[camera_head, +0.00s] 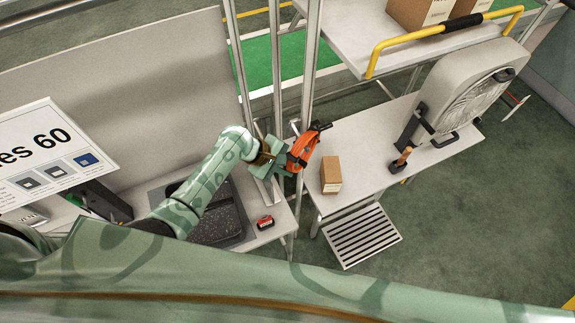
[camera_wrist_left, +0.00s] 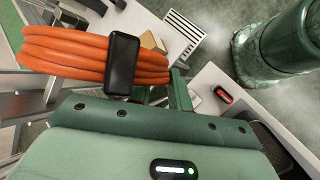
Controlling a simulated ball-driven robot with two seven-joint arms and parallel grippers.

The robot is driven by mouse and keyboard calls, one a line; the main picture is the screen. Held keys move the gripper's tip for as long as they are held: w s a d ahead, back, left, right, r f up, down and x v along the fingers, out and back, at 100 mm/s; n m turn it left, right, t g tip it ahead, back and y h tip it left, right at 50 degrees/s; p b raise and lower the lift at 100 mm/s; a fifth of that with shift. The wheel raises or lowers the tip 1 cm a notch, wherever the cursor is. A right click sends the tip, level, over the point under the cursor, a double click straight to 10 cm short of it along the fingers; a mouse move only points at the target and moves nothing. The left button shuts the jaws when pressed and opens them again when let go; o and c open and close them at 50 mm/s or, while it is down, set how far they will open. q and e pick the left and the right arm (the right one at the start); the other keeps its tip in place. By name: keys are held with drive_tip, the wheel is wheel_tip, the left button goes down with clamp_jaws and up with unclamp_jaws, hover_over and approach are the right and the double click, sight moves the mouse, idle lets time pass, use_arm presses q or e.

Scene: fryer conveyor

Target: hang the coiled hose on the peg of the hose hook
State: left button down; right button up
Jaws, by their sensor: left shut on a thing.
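The coiled hose (camera_head: 303,151) is orange with a black band. My left gripper (camera_head: 287,158) is shut on the hose, beside the metal uprights between the two tables. In the left wrist view the hose (camera_wrist_left: 72,52) spans the upper left, with the black band across its strands. The green gripper body in that view hides part of the hold. A dark piece (camera_head: 320,126) shows at the top end of the hose; I cannot tell whether it is the hook or part of the hose, or whether they touch. My right gripper is not in view.
Metal uprights (camera_head: 312,60) stand close to the hose. A cardboard box (camera_head: 331,174), a brush (camera_head: 402,160) and a fan (camera_head: 466,90) stand on the right table. A black tray (camera_head: 222,234) and a small red item (camera_head: 265,222) are on the left table.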

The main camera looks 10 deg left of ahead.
use_arm(q)
drive_tip(key=c, duration=1.2)
unclamp_jaws()
